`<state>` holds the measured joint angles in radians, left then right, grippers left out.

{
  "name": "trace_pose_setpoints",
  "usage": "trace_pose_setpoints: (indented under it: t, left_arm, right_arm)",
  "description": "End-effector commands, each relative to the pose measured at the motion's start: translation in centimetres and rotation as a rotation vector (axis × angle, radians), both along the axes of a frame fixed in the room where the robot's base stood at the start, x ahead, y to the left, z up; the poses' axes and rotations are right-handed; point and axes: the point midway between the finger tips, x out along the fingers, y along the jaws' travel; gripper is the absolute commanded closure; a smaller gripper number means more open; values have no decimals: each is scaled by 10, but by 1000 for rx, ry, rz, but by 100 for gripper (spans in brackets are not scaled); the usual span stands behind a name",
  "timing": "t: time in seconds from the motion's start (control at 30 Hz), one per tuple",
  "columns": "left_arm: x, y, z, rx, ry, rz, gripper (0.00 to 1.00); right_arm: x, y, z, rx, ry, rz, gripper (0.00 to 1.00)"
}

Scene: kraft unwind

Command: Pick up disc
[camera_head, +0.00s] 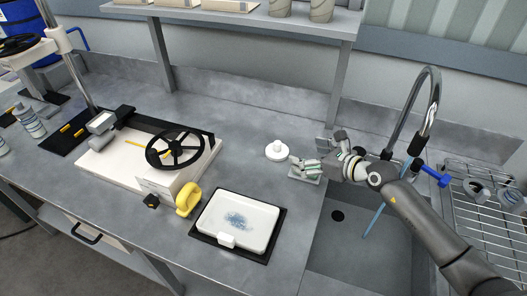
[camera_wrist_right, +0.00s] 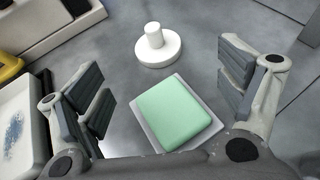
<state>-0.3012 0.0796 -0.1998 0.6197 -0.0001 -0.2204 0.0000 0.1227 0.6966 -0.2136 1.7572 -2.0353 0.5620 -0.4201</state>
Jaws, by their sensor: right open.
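The likely disc is a white round piece with a raised knob (camera_head: 277,150), standing on the grey counter left of the sink. In the right wrist view the white disc (camera_wrist_right: 157,48) lies beyond the fingertips, apart from them. My right gripper (camera_head: 303,166) is open, and nothing is held between its fingers. It is just to the right of the disc. In the right wrist view a green block (camera_wrist_right: 175,112) on a small grey tray (camera_wrist_right: 148,138) lies below and between the open fingers. My left gripper is not in view.
A white tray with blue specks (camera_head: 258,216) lies on a black mat in front. A yellow handle (camera_head: 188,199) and a black handwheel (camera_head: 174,148) on a pale base stand left. The sink (camera_head: 340,250), tap (camera_head: 432,110) and wire rack (camera_head: 485,215) are right. A shelf runs above.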

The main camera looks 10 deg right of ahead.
Motion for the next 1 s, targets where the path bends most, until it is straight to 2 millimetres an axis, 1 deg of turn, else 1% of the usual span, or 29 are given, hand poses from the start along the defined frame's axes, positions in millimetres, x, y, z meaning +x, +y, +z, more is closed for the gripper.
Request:
trace_pose_setpoints:
  t: [0.1,0.4,0.67,0.87,1.0]
  left_arm:
    - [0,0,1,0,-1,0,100]
    - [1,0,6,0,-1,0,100]
    - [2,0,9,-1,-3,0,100]
    - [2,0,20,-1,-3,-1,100]
    - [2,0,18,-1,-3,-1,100]
  right_arm:
    - [9,1,-2,0,1,-2,10]
    - [40,20,-16,0,0,-1,10]
    - [51,28,-20,-1,-1,-1,10]
    - [70,47,-23,2,1,-1,10]
    - [82,52,-31,0,1,-1,10]
